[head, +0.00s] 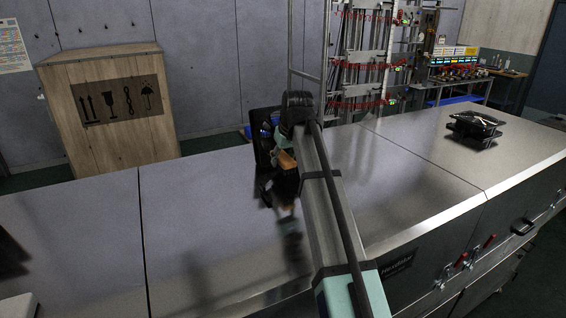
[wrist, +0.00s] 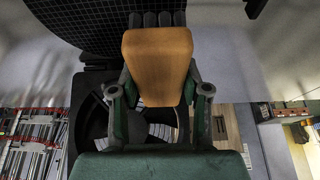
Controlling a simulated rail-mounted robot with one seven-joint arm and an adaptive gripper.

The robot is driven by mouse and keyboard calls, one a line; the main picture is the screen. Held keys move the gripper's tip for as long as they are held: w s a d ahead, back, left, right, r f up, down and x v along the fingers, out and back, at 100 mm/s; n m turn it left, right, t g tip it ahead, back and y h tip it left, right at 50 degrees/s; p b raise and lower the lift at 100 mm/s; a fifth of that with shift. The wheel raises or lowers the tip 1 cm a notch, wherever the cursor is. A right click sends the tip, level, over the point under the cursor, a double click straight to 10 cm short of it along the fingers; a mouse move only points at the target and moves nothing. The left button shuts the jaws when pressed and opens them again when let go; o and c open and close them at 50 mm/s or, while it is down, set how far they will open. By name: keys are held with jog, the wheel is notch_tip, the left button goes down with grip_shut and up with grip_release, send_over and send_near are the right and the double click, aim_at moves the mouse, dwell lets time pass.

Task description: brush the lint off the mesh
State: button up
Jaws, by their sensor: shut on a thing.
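My gripper (head: 283,160) is shut on a brush with an orange wooden handle (wrist: 158,60). Dark bristles show at the far end of the handle in the wrist view. The handle also shows as a small orange patch in the head view (head: 287,160). My arm hides much of this area in the head view. I cannot make out any lint.
A black housing (head: 261,140) stands by my gripper on the long metal top (head: 80,220). Another black device (head: 475,125) sits at the far right of the top. A wooden crate (head: 110,120) stands behind it. The left part of the top is mostly clear.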

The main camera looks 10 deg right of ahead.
jog(key=shift+r+p, duration=0.75)
jog(key=shift+r, duration=1)
jog(key=shift+f, duration=0.1)
